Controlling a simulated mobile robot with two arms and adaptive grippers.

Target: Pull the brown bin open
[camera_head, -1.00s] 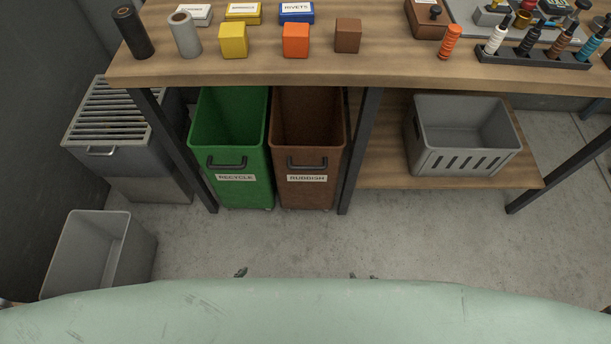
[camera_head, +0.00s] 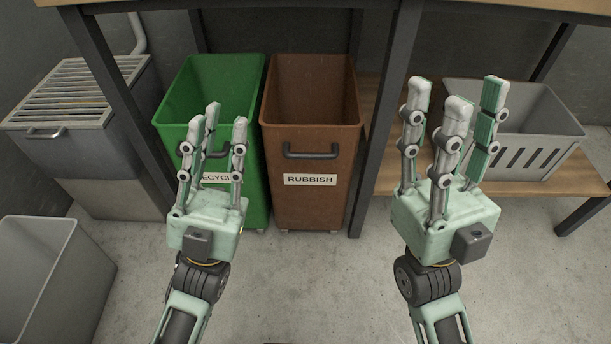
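The brown bin (camera_head: 311,207), labelled RUBBISH, stands under the workbench with its open top showing. Its dark handle (camera_head: 311,155) is on the front face, above the label, and nothing touches it. My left gripper (camera_head: 212,120) is open and empty, in front of the green bin and left of the brown one. My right gripper (camera_head: 453,100) is open and empty, right of the brown bin and in front of the lower shelf. Neither gripper appears to hold anything.
The green bin (camera_head: 255,130) stands directly left of the brown bin. A dark table leg (camera_head: 380,130) is close on its right. A grey crate (camera_head: 545,125) sits on the lower shelf. A metal grated cabinet (camera_head: 75,140) and a grey bin (camera_head: 40,270) are at left. Floor in front is clear.

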